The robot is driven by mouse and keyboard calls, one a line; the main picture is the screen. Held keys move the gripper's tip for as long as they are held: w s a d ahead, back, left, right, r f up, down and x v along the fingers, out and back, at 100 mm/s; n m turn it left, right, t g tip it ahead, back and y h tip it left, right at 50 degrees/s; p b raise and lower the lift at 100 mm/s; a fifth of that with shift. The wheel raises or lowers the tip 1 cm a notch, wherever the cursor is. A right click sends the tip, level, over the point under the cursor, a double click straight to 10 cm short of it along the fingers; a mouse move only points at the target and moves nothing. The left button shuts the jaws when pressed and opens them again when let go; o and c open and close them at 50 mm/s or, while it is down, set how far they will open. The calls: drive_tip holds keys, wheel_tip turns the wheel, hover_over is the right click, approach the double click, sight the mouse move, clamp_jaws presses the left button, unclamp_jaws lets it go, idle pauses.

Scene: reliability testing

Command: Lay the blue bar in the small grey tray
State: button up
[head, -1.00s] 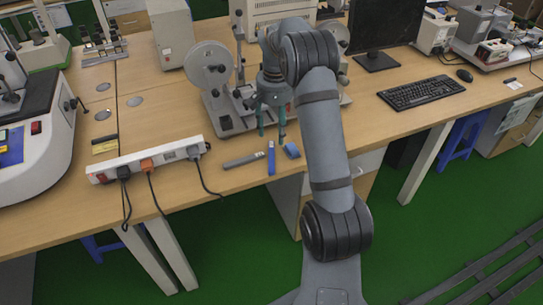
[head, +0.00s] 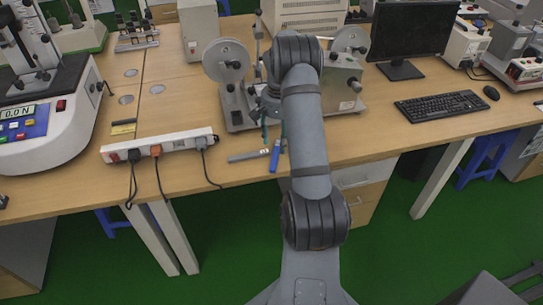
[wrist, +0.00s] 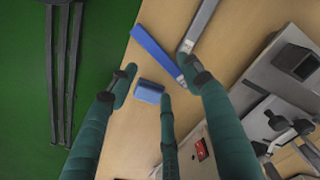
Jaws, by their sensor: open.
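The blue bar (head: 275,157) lies flat near the front edge of the table. In the wrist view the blue bar (wrist: 157,55) lies at a slant, with a pale patch near one end. My gripper (head: 273,129) is open and empty, its green fingers pointing down just behind the bar in the head view. In the wrist view my gripper (wrist: 158,75) has its fingers spread around the bar's lower end and a small blue block (wrist: 149,90); contact cannot be told. I cannot make out a small grey tray for certain.
A flat grey strip (head: 249,155) lies left of the bar; it also shows in the wrist view (wrist: 203,20). A white power strip (head: 160,147) is further left. A reel machine (head: 235,100) stands close behind.

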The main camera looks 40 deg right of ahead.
sight(277, 157)
drive_tip(key=f, duration=0.4)
drive_tip(key=f+p, duration=0.1)
drive_tip(key=f, duration=0.1)
drive_tip(key=shift+s+a+f, duration=0.2)
drive_tip(key=shift+s+a, duration=0.1)
drive_tip(key=shift+a, duration=0.05)
drive_tip(key=shift+c, duration=0.8)
clamp_jaws()
drive_tip(key=shift+r, duration=0.15)
